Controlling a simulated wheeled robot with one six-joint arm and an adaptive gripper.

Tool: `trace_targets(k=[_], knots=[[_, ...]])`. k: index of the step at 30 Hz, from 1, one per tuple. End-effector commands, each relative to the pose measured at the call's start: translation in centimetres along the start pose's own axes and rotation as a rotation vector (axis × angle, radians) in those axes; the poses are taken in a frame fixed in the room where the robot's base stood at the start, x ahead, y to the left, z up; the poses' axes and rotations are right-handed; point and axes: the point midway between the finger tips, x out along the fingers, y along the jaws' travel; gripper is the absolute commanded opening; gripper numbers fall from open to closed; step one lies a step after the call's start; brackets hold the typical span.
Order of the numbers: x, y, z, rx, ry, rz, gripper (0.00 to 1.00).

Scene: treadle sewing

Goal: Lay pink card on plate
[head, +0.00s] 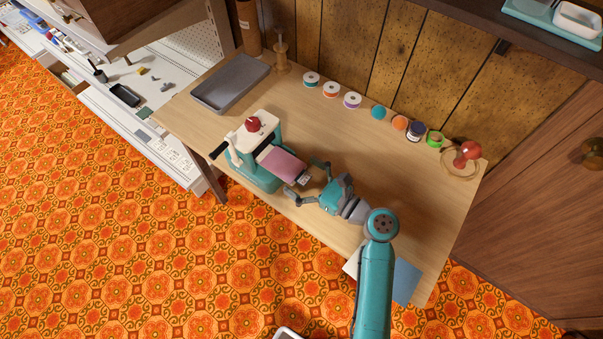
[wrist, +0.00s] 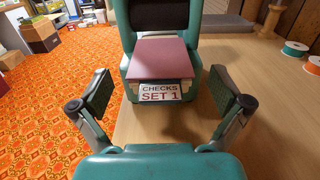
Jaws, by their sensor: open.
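The pink card (head: 283,165) lies flat on the front part of a teal and cream machine (head: 256,174) on the table. In the wrist view the pink card (wrist: 160,57) rests above a white label reading "CHECKS SET 1" (wrist: 160,92). The plate under the card is mostly hidden by it. My gripper (head: 309,181) is open and empty, with its fingers pointing at the machine. In the wrist view my gripper (wrist: 166,95) has one finger on each side of the label, apart from it and from the card.
A grey tray (head: 230,83) lies behind the machine. Several thread spools (head: 352,101) line the back of the wooden table (head: 395,180). A red-knobbed item (head: 466,153) stands at the right end. White and blue sheets (head: 405,281) lie at the front edge, partly behind my arm.

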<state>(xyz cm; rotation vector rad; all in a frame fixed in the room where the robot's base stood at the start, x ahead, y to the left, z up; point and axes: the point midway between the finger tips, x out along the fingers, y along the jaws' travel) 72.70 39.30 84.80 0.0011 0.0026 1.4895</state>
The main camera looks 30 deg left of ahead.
Motion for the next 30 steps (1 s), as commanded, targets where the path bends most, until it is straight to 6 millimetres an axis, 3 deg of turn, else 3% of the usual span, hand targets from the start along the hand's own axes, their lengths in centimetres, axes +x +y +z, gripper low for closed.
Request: trace_targets(k=[8,21,30], knots=[[-1.8,-0.1,0.0,0.000,0.000,-0.004,1.00],[-9.9,-0.1,0.0,0.001,0.000,-0.004,1.00],[-12.0,0.0,0.0,0.000,0.000,0.000,1.00]])
